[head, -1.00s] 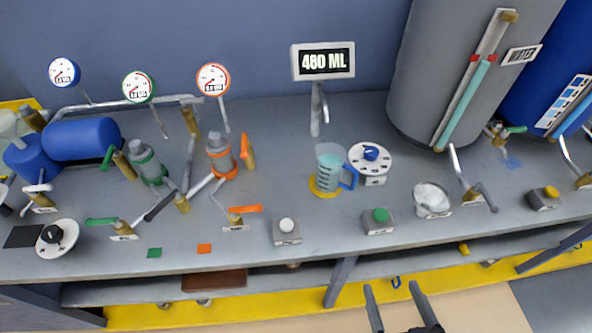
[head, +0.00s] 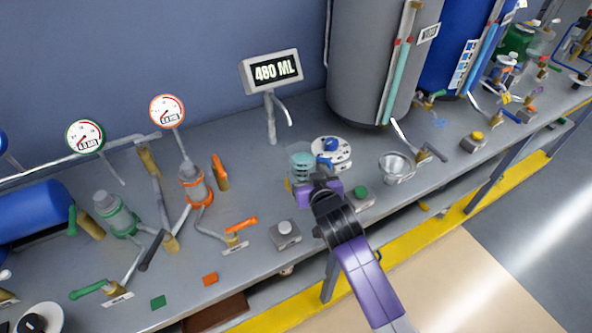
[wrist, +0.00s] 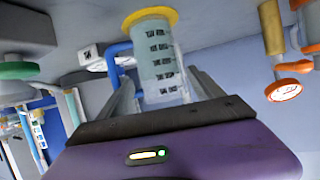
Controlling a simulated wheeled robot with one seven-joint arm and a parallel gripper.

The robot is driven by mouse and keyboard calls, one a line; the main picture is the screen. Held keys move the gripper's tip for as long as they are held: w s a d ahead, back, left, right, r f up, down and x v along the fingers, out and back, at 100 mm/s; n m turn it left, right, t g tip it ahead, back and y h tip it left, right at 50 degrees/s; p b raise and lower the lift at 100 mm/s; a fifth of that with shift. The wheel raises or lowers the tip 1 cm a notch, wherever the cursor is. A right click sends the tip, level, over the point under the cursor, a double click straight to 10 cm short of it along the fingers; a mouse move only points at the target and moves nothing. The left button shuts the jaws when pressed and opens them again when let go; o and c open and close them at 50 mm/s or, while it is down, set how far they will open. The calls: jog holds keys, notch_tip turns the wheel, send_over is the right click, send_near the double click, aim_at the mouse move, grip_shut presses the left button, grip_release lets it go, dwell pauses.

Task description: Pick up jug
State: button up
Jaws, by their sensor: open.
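The jug (head: 301,162) is a clear measuring jug with pale teal liquid, standing on a yellow disc on the bench. My gripper (wrist: 164,78) is open, one finger on each side of the jug in the picture. I cannot tell whether either finger touches it.
A round white dial with a blue knob (head: 331,150) stands close right of the jug. A metal funnel cup (head: 396,168), a green-button box (head: 360,198) and a white-button box (head: 286,234) are nearby. The 480 ML display (head: 271,72) stands behind. A grey tank (head: 365,70) is at the back.

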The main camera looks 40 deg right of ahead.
jog(key=b+x, duration=0.2)
jog(key=x, duration=0.1)
jog(key=b+x, duration=0.1)
jog(key=x, duration=0.2)
jog(key=shift+s+a+f+b, duration=0.1)
jog(key=shift+s+f+b, duration=0.05)
jog(key=shift+f+b, duration=0.25)
jog(key=shift+w+d, duration=0.2)
jog(key=shift+w, duration=0.1)
jog(key=shift+r, duration=0.15)
jog(key=c, duration=1.7)
jog(key=shift+o, duration=0.2)
notch_tip(320, 180, up, 20)
